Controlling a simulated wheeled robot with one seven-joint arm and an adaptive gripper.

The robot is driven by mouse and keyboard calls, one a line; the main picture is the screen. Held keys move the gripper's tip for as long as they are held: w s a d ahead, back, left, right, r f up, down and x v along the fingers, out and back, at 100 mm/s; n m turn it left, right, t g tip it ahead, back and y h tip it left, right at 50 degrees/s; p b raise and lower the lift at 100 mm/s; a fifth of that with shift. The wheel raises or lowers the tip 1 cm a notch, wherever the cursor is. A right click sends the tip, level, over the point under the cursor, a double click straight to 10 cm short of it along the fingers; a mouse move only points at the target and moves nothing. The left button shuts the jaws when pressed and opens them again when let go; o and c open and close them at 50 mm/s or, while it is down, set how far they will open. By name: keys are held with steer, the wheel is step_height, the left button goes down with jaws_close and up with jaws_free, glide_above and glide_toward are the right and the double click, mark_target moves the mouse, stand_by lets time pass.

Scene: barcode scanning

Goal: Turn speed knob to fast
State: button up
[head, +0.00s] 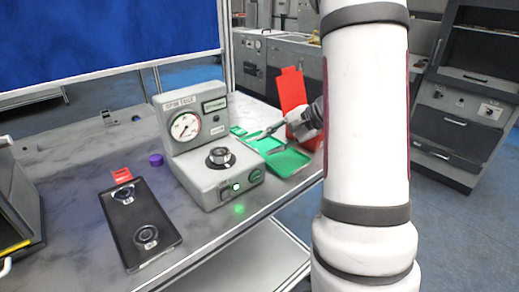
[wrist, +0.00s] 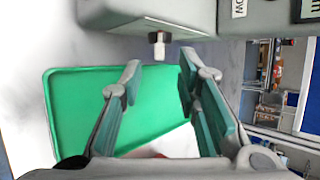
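The grey test unit (head: 195,140) stands on the bench with a round gauge (head: 186,126) on its upright panel. A black round knob (head: 220,157) sits on its lower deck; its setting is too small to read. In the wrist view, a small black piece with a pale tip (wrist: 159,46) sticks out from the unit's grey side (wrist: 205,15); I cannot tell if it is the speed knob. A partly cut-off label ending in "OW" (wrist: 265,10) shows nearby. My gripper (head: 258,138) is beside the unit, over the green tray. Its fingers (wrist: 160,72) are apart and empty.
The green tray (head: 288,162) lies right of the unit, with a red bin (head: 292,97) behind it.

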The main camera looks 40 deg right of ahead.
mark_target(257, 150)
steer(key=shift+x, duration=2.25)
steer(key=shift+s+f, duration=0.1)
jaws_close()
